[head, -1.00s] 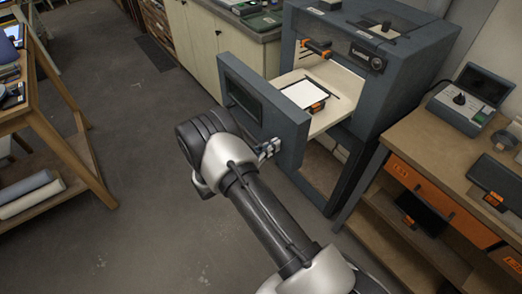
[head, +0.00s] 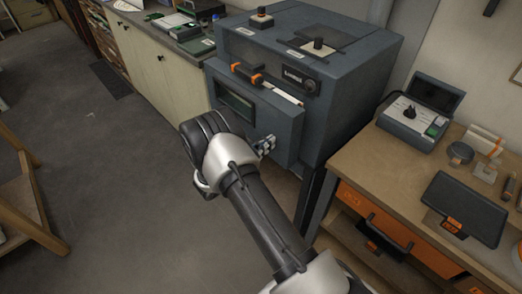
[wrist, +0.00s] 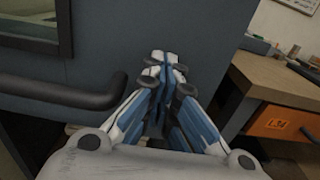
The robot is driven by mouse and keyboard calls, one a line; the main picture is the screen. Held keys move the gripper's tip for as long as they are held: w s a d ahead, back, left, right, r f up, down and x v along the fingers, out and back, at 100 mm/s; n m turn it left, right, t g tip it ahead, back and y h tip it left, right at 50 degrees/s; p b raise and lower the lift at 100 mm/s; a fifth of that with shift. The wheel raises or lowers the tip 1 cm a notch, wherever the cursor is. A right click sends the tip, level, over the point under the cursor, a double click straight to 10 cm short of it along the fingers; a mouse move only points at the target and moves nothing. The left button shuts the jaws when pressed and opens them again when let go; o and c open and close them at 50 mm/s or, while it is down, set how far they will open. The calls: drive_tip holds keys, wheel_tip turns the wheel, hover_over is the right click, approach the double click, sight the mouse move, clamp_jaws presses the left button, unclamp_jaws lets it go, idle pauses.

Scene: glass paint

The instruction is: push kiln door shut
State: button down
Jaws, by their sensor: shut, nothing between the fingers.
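The kiln (head: 352,72) is a dark grey-blue cabinet at the upper middle of the head view. Its door (head: 278,122), a thick panel with a dark window (head: 235,104), stands close to the kiln front. A narrow gap shows along its top edge, with part of a white sheet (head: 286,95) visible in it. My gripper (head: 268,145) is shut and empty, its fingertips at the lower right of the door face. In the wrist view the fingertips (wrist: 164,66) point at the door (wrist: 110,45) and seem to touch it. A dark bar handle (wrist: 60,92) is beside them.
A wooden bench (head: 385,160) with orange drawers stands to the right of the kiln, with an open case (head: 418,112) on it. A cabinet (head: 150,65) stands left of the kiln.

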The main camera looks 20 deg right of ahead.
drive_tip(key=shift+x, duration=2.25)
drive_tip(key=shift+r, duration=0.1)
drive_tip(key=p, duration=0.1)
approach(277, 137)
drive_tip(key=a+f, duration=0.2)
drive_tip(key=shift+w+a+f, duration=0.3)
drive_tip(key=shift+w+a, duration=0.05)
